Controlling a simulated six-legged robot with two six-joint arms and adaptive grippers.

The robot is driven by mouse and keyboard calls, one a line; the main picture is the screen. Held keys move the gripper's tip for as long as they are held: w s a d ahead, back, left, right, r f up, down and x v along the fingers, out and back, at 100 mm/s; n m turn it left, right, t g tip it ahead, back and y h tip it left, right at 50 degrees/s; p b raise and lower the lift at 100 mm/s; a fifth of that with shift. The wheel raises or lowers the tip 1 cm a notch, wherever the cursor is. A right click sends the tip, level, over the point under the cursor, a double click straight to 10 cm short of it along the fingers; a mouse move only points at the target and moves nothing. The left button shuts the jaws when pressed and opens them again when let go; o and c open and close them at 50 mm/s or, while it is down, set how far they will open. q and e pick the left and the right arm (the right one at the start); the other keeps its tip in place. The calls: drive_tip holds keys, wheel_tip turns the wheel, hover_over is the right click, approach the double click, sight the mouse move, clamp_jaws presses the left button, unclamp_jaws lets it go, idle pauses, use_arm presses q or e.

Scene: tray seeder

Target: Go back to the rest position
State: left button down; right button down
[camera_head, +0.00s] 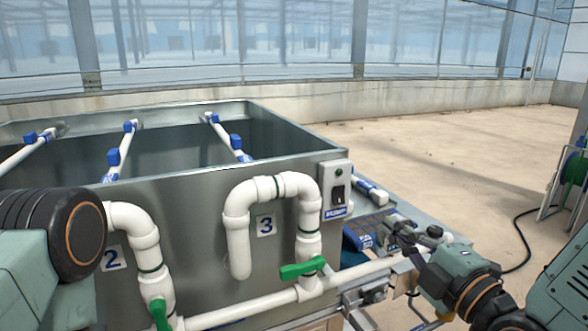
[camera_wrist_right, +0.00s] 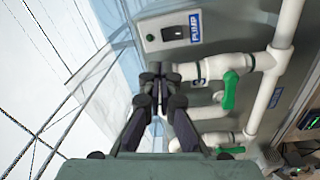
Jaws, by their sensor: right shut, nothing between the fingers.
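My right gripper (camera_head: 405,238) is at the right of the head view, beside the right end of the metal tank (camera_head: 190,195) and near the white pipe. In the right wrist view my right gripper (camera_wrist_right: 160,72) has its fingertips together with nothing between them. It points toward the tank wall below the pump switch box (camera_wrist_right: 178,30). The box (camera_head: 336,190) also shows in the head view, above and left of the gripper. Part of my left arm shows at the lower left, but its gripper is out of view.
White pipes (camera_head: 240,235) with green valve handles (camera_head: 302,268) run along the tank front, with number labels 2 and 3 (camera_head: 265,225). A green hose reel (camera_head: 575,168) stands at the right edge, with a black hose on the floor. The concrete floor (camera_head: 450,150) behind is mostly clear.

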drive_tip(key=s+d+f+m+g+h+b, duration=0.1)
drive_tip(key=s+f+m+g, duration=0.15)
drive_tip(key=f+m, duration=0.4)
drive_tip(key=s+d+f+m+g+h+b, duration=0.1)
drive_tip(key=s+f+m+g+h, duration=0.2)
drive_tip(key=f, duration=0.7)
drive_tip(key=s+d+f+m+g+b, duration=0.1)
drive_tip(key=f+m+g, duration=0.2)
drive_tip(key=f+m, duration=0.4)
drive_tip(key=s+f+m+g+h+b, duration=0.2)
drive_tip(key=s+f+g+b, duration=0.4)
drive_tip(key=s+f, duration=1.8)
drive_tip(key=m+g, duration=0.1)
drive_tip(key=g, duration=0.2)
drive_tip(key=shift+s+d+b, duration=0.25)
drive_tip(key=shift+d+b, duration=0.05)
drive_tip(key=shift+d, duration=0.1)
drive_tip(key=shift+f, duration=0.1)
